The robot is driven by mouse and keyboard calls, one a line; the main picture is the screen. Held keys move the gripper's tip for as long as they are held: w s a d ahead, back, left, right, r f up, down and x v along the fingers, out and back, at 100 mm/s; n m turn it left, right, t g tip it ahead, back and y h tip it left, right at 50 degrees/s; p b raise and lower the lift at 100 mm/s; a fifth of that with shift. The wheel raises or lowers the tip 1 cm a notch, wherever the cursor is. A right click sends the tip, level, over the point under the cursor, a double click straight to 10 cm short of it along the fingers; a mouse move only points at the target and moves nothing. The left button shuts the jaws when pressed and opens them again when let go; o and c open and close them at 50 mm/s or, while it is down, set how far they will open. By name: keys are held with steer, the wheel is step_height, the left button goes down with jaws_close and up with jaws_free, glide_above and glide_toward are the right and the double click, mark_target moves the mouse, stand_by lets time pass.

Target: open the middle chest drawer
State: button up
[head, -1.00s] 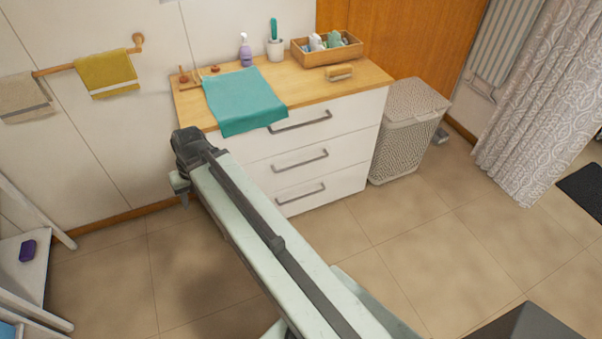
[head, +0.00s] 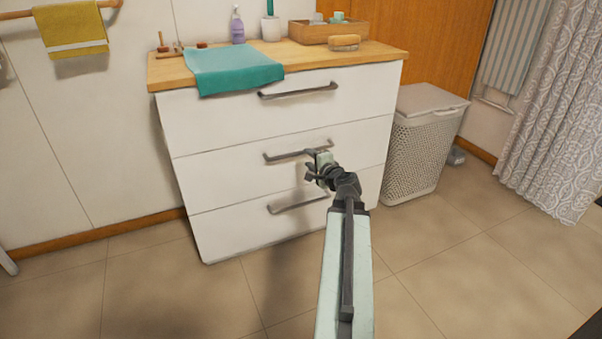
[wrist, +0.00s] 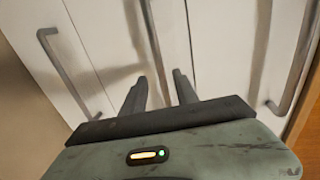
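The white chest has three drawers, all closed flush. The middle drawer (head: 225,170) has a grey bar handle (head: 285,155). My gripper (head: 316,164) is in front of this drawer, by the right end of the handle and partly covering it. In the wrist view my gripper (wrist: 158,78) is open, its two dark fingers apart and pointing at the drawer front. The middle handle (wrist: 153,35) lies across the gap between the fingertips in that picture. I cannot tell whether it is between them in depth or touched.
The top handle (head: 298,91) and bottom handle (head: 290,204) sit above and below. A teal towel (head: 230,70) hangs over the wooden top's front edge. A wicker hamper (head: 420,145) stands close to the chest's right side. The floor in front (head: 180,290) is clear.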

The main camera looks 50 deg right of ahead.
mark_target(303, 153)
steer(key=x, duration=0.4)
steer(key=b+x, duration=0.1)
steer(key=x, duration=0.2)
steer(key=shift+w+d, duration=0.3)
steer(key=shift+d, duration=0.05)
jaws_close()
stand_by(1.0)
